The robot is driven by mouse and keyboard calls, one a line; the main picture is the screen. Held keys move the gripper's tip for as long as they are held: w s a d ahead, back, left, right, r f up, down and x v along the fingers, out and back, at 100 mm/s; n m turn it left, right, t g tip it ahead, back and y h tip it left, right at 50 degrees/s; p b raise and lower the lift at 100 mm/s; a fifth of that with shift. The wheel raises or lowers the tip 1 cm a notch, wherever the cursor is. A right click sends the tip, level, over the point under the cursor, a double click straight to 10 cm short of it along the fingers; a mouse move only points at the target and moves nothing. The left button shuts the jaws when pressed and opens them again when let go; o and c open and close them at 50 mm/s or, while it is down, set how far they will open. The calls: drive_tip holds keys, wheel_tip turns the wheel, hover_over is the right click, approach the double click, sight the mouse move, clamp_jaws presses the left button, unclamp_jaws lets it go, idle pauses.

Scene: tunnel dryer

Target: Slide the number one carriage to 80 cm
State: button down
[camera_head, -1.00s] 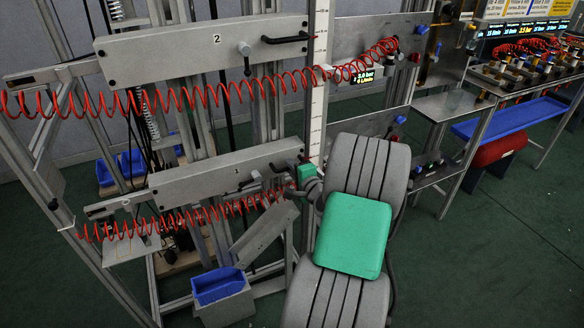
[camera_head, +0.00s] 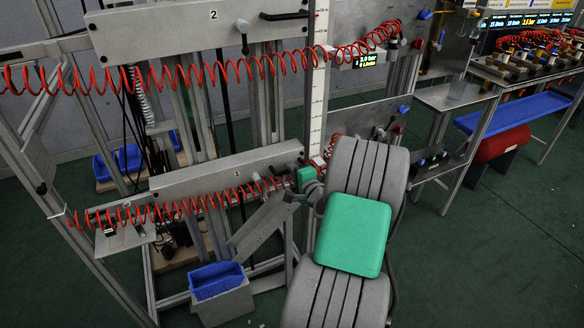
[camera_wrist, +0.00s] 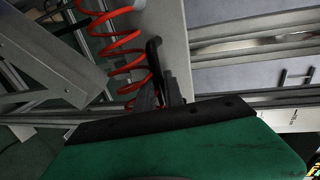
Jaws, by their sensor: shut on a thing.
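The number one carriage (camera_head: 205,177) is the lower grey plate marked 1, seen in the head view. It also shows in the wrist view (camera_wrist: 173,35). In the wrist view my gripper (camera_wrist: 160,92) is shut on the carriage's black handle (camera_wrist: 154,50). In the head view my arm covers the handle and the fingertips. An upright white scale (camera_head: 319,95) stands to the right of the carriage. Its figures are too small to read, and my arm hides its lower part.
The number two carriage (camera_head: 190,35) hangs above, with a red coiled hose (camera_head: 225,72) across it. Another red coil crosses the number one carriage. A blue bin (camera_head: 217,277) stands low in front. A bench with a blue tray (camera_head: 510,116) is at right.

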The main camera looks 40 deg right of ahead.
wheel_tip(320, 180, down, 5)
drive_tip(key=shift+s+a+b, duration=0.1)
drive_tip(key=shift+b, duration=0.8)
drive_tip(key=c, duration=1.5)
unclamp_jaws()
drive_tip(key=shift+o, duration=0.2)
drive_tip(key=shift+r, duration=0.1)
drive_tip(key=v, duration=0.7)
drive_tip(key=shift+s, duration=0.3)
drive_tip(key=shift+a+r, duration=0.1)
drive_tip(key=shift+a, duration=0.05)
